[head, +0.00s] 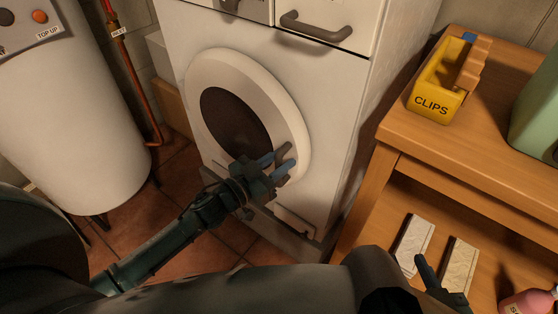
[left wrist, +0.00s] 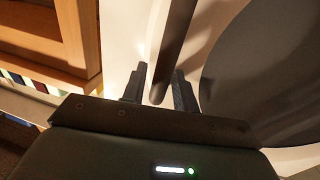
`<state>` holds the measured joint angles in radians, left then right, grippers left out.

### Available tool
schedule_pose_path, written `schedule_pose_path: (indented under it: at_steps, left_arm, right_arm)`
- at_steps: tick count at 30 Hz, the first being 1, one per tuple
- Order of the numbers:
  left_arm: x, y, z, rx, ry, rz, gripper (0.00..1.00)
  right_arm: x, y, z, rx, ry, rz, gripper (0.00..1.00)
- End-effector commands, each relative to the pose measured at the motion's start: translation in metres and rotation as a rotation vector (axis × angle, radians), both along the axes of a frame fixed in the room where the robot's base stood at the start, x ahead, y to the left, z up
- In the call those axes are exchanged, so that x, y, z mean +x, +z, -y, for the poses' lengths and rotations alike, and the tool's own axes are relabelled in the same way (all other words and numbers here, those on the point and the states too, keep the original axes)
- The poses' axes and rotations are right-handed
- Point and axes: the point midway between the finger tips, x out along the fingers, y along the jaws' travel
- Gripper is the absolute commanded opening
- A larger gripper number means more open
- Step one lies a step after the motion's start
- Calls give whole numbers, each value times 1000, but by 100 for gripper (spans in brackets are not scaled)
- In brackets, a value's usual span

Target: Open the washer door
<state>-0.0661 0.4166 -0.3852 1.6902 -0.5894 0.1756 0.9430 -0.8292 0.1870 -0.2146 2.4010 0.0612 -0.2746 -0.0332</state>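The washer (head: 335,110) is a white cabinet with a round door. The door has a thick white rim (head: 215,62) and dark glass (head: 235,118), and it looks closed against the front. My left gripper (head: 280,163) is at the lower right of the rim. In the left wrist view, the dark bar handle (left wrist: 174,45) has its near end between the two fingers of my left gripper (left wrist: 160,85). The fingers are apart, with narrow gaps beside the handle. My right gripper (head: 428,272) shows only partly at the lower right, away from the washer; its opening is unclear.
A wooden table (head: 400,135) stands right of the washer, with a yellow CLIPS box (head: 430,103) and a green container (head: 538,120) on top. Two pale blocks and a pink bottle (head: 527,301) are on its lower shelf. A white tank (head: 75,120) and copper pipe (head: 130,70) stand left.

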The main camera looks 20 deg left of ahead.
Motion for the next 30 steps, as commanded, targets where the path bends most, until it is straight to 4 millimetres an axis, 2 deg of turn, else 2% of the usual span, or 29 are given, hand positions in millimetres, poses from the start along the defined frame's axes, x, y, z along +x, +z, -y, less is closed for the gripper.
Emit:
schedule_pose_path:
  at_steps: [2, 10, 23, 26, 30]
  left_arm:
    - [0, 0, 0, 0, 0, 0, 22]
    - [0, 0, 0, 0, 0, 0, 0]
    - [-2, 0, -1, 1, -3, -1, 0]
    - [-6, 0, -4, 1, -17, -2, 0]
    - [-22, 0, -13, 5, -64, -4, 0]
  right_arm:
    - [0, 0, 0, 0, 0, 1, 36]
    - [1, 0, 0, 1, 1, 1, 36]
    - [1, 1, 0, 1, 0, 2, 36]
    - [1, 3, 0, 3, -1, 2, 36]
    - [1, 8, 1, 10, -5, 7, 36]
